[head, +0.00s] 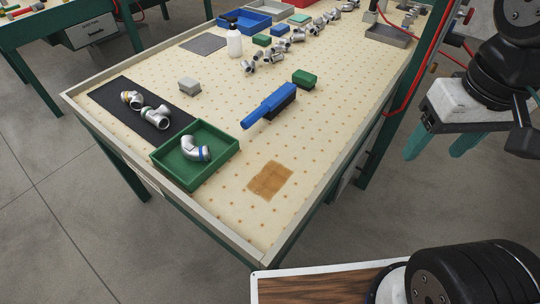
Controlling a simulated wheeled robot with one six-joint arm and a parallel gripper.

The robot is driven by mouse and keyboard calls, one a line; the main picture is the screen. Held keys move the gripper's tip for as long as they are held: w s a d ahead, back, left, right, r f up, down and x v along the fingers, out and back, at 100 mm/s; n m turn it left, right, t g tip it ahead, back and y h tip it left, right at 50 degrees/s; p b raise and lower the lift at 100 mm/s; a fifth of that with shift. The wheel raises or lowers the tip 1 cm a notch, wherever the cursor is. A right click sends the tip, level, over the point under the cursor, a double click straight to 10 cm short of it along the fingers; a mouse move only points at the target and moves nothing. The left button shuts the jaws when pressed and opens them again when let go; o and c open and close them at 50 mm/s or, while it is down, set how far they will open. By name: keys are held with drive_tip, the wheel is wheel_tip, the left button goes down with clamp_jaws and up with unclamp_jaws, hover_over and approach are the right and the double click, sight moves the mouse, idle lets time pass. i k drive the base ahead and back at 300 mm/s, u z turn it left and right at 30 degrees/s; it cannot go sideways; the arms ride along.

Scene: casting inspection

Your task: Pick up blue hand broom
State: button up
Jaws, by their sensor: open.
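The blue hand broom (268,107) lies on the perforated bench top (220,85), right of the green tray. Its handle points toward the lower left and its dark bristles show along the right side. My gripper (434,148) is at the upper right, off the bench's right side, well apart from the broom. Its two teal fingers are spread and nothing is between them.
A green tray (165,168) holds a pipe elbow (195,149). Left of it, a black mat (115,97) bears metal fittings (155,117). A green block (304,77) lies just behind the broom. A white bottle (234,42) stands farther back. Raised edges rim the bench.

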sight(272, 106)
drive_tip(key=u, duration=0.05)
drive_tip(key=k, duration=0.5)
drive_tip(key=z, duration=1.6)
drive_tip(key=i, duration=1.65)
drive_tip(key=u, duration=2.9)
drive_tip(key=i, duration=0.5)
drive_tip(key=z, duration=0.1)
